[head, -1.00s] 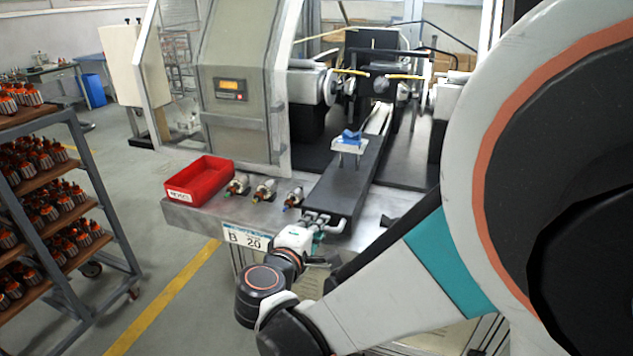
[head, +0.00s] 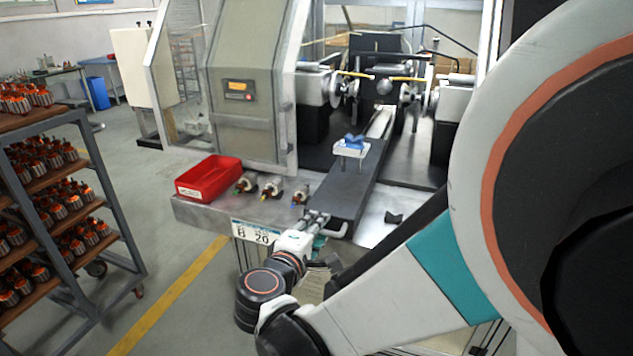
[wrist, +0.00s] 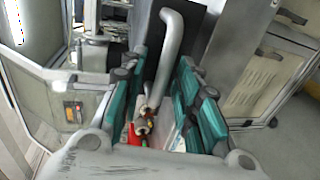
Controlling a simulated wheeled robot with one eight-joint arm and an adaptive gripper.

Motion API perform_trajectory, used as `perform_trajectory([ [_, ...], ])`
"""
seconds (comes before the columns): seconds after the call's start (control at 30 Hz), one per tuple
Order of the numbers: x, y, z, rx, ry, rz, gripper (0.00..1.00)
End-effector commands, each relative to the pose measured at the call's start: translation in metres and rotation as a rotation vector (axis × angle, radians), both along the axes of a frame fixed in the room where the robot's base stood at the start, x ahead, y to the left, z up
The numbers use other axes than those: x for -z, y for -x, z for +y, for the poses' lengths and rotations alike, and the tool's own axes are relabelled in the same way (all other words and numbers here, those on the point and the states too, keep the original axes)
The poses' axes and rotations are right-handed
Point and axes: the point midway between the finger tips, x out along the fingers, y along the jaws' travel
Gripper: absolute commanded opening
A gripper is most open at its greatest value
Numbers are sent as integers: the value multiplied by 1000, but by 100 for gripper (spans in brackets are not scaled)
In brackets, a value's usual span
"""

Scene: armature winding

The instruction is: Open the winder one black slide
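The black slide (head: 352,195) is a long dark plate running from the table's front edge back into the winder (head: 375,85). A small white holder with a blue top (head: 351,146) stands on it. A grey bent-tube handle is at the slide's front end; it shows in the wrist view (wrist: 170,45). My gripper (head: 316,222) is at this handle, partly hidden by my wrist. In the wrist view its teal-and-black fingers (wrist: 160,105) are spread to either side of the handle tube, with visible gaps. I cannot tell whether either finger touches it.
A red bin (head: 208,179) and several small armature parts (head: 271,188) lie on the table left of the slide. A grey cabinet with a yellow display (head: 240,92) stands behind them. A rack of armatures (head: 60,190) is at the left, with open floor between.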

Motion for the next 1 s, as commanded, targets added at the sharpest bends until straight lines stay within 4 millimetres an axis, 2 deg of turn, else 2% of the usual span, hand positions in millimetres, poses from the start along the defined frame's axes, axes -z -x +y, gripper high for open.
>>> perform_trajectory([
  [0.27,-2,10,4,-1,0,0,30],
  [0.7,-15,66,25,-7,0,0,30],
  [1.0,-17,76,27,-3,0,0,30],
])
